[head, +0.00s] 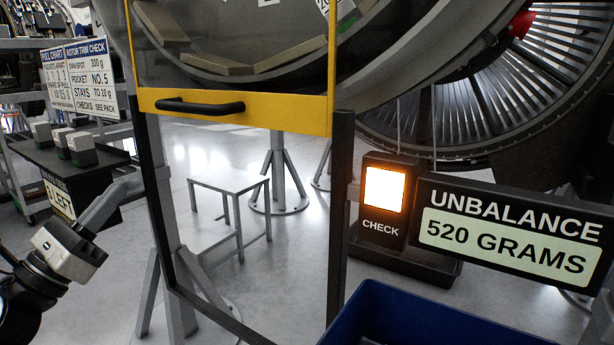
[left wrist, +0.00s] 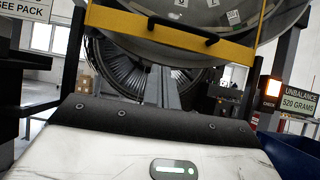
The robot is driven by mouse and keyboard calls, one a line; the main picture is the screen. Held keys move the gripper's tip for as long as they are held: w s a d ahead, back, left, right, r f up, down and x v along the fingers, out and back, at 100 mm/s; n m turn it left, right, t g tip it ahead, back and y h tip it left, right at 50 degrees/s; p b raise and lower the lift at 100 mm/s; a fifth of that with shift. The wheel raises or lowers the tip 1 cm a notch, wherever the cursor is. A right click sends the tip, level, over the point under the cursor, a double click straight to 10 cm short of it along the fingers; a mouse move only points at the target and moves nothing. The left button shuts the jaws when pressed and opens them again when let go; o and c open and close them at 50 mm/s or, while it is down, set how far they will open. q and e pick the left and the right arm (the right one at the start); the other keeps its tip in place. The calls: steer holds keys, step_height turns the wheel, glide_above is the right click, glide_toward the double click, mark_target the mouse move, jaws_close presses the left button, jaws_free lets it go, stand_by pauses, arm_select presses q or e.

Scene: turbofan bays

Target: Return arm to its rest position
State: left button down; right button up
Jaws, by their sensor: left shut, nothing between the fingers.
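My left gripper (head: 122,188) is at the left of the head view, its pale wrist below and its grey fingers pointing up and to the right. It is shut and empty. In the left wrist view the closed fingers (left wrist: 163,86) stand up in the middle beyond the dark edge of the wrist housing. The fingers are near the left post of the yellow-framed guard (head: 290,115); I cannot tell whether they touch it. My right gripper is not in view.
The guard's black handle (head: 200,106) is above. A dark shelf (head: 62,158) with several small blocks stands at left. An orange-lit CHECK box (head: 384,188) and the UNBALANCE 520 GRAMS sign (head: 508,235) are right, above a blue bin (head: 400,318). A grey step stool (head: 228,183) stands behind.

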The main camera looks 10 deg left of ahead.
arm_select(q)
steer(key=d+f+n+g+y+p, duration=0.25)
steer(key=d+f+n+y, duration=0.2)
steer(key=f+n, duration=0.7)
steer(key=d+f+n+g+y+p, duration=0.25)
steer(key=d+f+n, duration=0.45)
steer(key=n, duration=0.8)
steer(key=s+d+f+n+g+h+p, duration=0.1)
steer(key=s+d+f+n+g+h, duration=0.1)
steer(key=s+d+f+n+g, duration=0.5)
steer(key=s+d+f+n, duration=0.4)
steer(key=d+f, duration=0.2)
steer(key=d, duration=0.1)
steer(key=shift+s+d+f+g+h, duration=0.15)
steer(key=shift+s+f+g+h, duration=0.15)
steer(key=shift+g+h, duration=0.1)
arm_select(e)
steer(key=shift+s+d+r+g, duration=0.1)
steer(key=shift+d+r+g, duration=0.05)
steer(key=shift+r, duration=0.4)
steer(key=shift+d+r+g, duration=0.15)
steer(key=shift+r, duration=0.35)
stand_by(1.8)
